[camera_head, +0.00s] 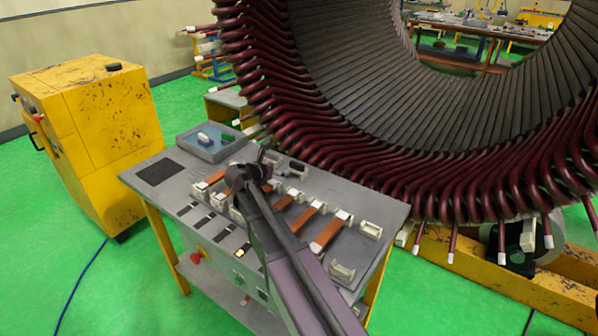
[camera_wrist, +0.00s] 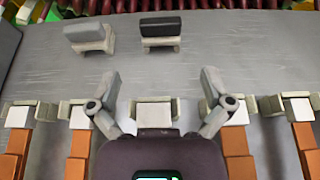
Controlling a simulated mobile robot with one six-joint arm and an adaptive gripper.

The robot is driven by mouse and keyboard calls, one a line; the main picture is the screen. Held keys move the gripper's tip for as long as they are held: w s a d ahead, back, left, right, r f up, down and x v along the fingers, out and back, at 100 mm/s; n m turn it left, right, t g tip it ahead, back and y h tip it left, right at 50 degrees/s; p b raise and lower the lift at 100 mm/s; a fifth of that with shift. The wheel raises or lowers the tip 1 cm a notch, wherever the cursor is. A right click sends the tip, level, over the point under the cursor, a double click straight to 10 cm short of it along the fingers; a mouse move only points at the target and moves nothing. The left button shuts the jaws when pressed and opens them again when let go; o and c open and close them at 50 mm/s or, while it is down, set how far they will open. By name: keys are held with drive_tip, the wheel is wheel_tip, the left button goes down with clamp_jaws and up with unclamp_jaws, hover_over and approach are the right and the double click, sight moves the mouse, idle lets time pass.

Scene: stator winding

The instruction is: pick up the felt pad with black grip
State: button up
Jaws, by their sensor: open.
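The felt pad with black grip (camera_wrist: 161,28) stands on the grey tabletop in the wrist view, a dark grip on top of a pale base. It also shows in the head view (camera_head: 298,168), small, to the right of my gripper. A similar pad with a grey grip (camera_wrist: 90,34) stands to its left in the wrist view. My gripper (camera_wrist: 160,82) is open and empty, its two fingers spread wide. The black-grip pad lies ahead of the fingertips, apart from them, roughly centred between them. In the head view my gripper (camera_head: 252,172) is over the table.
A row of pale holders (camera_wrist: 155,112), several with orange-brown bars, runs across the table (camera_head: 382,215) under my gripper. A blue-lined tray (camera_head: 212,158) with small items is at the table's back left. The large stator (camera_head: 300,95) rises behind the table. A yellow cabinet (camera_head: 95,130) stands left.

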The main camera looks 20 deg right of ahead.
sight(296, 165)
drive_tip(key=b+x, duration=0.2)
drive_tip(key=x, duration=0.4)
drive_tip(key=shift+w+d+f, duration=0.1)
drive_tip(key=shift+d, duration=0.1)
drive_tip(key=shift+b+x, duration=1.1)
drive_tip(key=shift+x, duration=1.7)
drive_tip(key=c, duration=0.9)
